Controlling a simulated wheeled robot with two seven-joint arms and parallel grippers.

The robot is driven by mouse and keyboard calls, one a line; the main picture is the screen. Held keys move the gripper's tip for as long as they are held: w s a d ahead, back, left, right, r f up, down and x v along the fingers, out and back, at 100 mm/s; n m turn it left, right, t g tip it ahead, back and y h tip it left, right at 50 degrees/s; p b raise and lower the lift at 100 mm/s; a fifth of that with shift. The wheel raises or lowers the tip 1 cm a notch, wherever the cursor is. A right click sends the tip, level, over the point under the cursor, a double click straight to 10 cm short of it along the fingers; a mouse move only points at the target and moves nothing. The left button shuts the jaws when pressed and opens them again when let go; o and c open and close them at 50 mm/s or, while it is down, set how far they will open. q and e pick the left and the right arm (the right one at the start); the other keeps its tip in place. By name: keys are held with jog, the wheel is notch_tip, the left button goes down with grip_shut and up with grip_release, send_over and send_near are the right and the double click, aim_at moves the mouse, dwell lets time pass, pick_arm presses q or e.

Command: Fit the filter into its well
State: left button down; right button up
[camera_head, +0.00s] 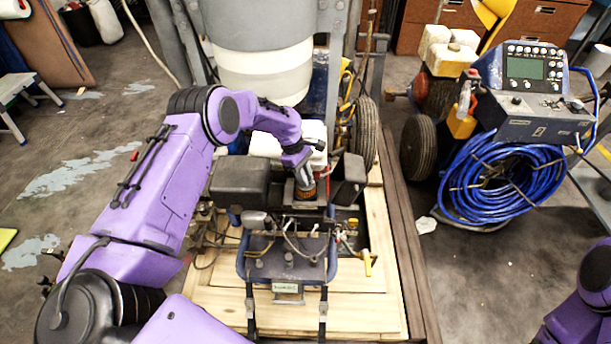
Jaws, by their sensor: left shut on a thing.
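My left gripper (304,182) reaches in from the left and points down over the middle of the line striper's engine. It is shut on the filter (306,194), a small brown-orange pleated piece just under the fingers. The filter is at a dark square housing (309,203) between two black boxes on the engine. The well is hidden by the gripper and filter, and I cannot tell whether the filter is above it or partly in it. Part of my right arm shows at the lower right edge, but its gripper is out of view.
Black boxes (240,182) (349,180) stand close on both sides of the filter. Loose cables and a yellow-handled valve (367,262) lie in front. A white tank (264,72) rises behind. A blue hose coil (497,180) and control box (537,112) stand at right.

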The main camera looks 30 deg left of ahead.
pick_arm(q)
jog(key=shift+f+b, duration=0.55)
jog(key=shift+f, duration=0.2)
jog(key=c, duration=0.6)
grip_release()
jog(key=shift+r, duration=0.1)
jog(key=shift+p+v, duration=2.55)
jog(key=shift+v, duration=1)
